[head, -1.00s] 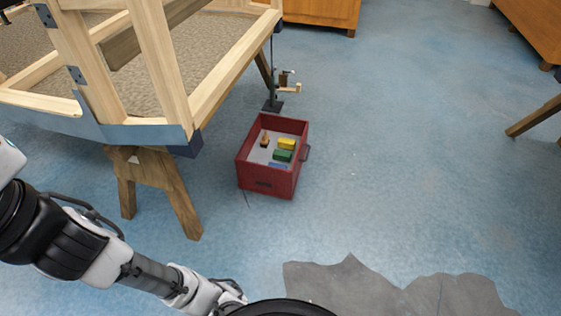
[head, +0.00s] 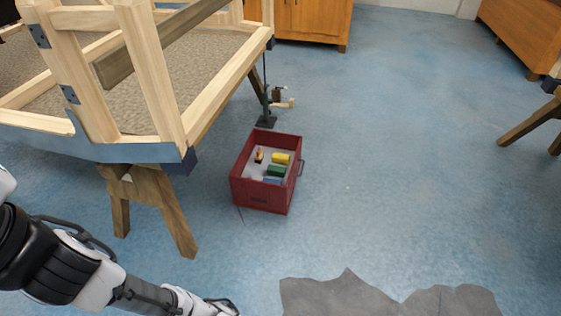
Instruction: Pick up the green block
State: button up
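The green block (head: 276,170) lies inside a red open-topped box (head: 262,197) on the blue floor. A yellow block (head: 281,158) lies just behind it in the box. A small blue thing (head: 273,181) is in front of it, partly hidden by the near wall. A small orange-brown item (head: 259,155) is to its left. My arm reaches in from the lower left, well short of the box. My gripper is not in view.
A wooden frame on a sawhorse (head: 155,200) stands left of the box. A black stand (head: 266,120) is behind the box. A grey ragged patch (head: 380,296) lies on the floor in front. The floor to the right is clear.

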aim_at(272, 170)
jog(key=k+j, duration=0.15)
jog(key=k, duration=0.15)
jog(key=l+u, duration=0.1)
jog(key=u, duration=0.3)
jog(key=i+l+u, duration=0.6)
jog(key=l, duration=0.2)
jog(key=i+l, duration=0.15)
jog(key=l, duration=0.25)
jog(key=i+l+u, duration=0.1)
jog(key=l, duration=0.25)
jog(key=i+l, duration=0.2)
jog(key=l, duration=0.2)
jog(key=i+l+u, duration=0.1)
jog(key=l, duration=0.3)
jog(key=i+l, duration=0.15)
jog(key=l, duration=0.25)
